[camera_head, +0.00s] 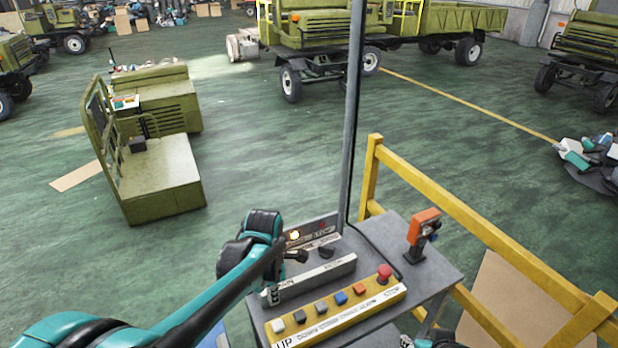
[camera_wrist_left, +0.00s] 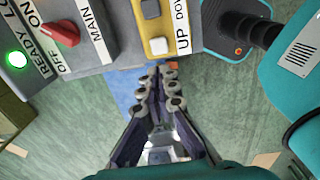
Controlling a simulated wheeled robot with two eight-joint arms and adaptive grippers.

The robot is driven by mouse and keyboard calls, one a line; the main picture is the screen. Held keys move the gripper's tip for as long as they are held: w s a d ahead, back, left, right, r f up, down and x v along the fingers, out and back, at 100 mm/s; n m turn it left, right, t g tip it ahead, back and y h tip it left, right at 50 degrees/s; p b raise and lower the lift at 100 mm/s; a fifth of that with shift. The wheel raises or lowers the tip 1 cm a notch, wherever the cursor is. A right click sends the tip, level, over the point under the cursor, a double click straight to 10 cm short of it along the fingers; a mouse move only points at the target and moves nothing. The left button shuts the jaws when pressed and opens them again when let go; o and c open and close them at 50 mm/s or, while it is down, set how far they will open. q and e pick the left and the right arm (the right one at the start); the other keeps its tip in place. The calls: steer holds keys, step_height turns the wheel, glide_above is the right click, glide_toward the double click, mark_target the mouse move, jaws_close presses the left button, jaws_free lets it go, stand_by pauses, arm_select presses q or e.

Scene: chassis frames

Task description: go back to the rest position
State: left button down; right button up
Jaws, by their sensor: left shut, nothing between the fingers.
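My left arm comes in from the lower left in the head view and bends down at a teal and black wrist. My left gripper (camera_head: 272,297) points down at the left edge of the control console, by the MAIN panel and the UP end of the button box. In the left wrist view the left gripper (camera_wrist_left: 158,78) has its fingers together with nothing between them. The fingertips appear apart from the yellow button box (camera_wrist_left: 155,20). At the bottom edge of the head view, a small metallic and dark part (camera_head: 418,342) may be my right gripper; its fingers cannot be made out.
The console holds a button row, a red stop knob (camera_head: 384,273) and an orange handheld device (camera_head: 424,228). A grey post (camera_head: 353,120) rises behind it. A yellow railing (camera_head: 470,225) is on the right. A red switch (camera_wrist_left: 60,34) and lit green lamp (camera_wrist_left: 16,60) are close by.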

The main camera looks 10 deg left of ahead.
arm_select(q)
steer(key=s+a+f+m+t+b, duration=0.1)
steer(key=s+f+m+t+b, duration=0.2)
steer(key=m+b, duration=0.4)
steer(key=s+a+f+m+t+b, duration=0.1)
steer(key=s+f+m+t+b, duration=0.3)
steer(key=m, duration=1.3)
steer(key=s+f+b, duration=0.1)
steer(key=s+b, duration=0.2)
steer(key=s, duration=0.1)
steer(key=shift+s+m, duration=0.25)
steer(key=shift+m, duration=0.15)
steer(key=shift+a, duration=0.15)
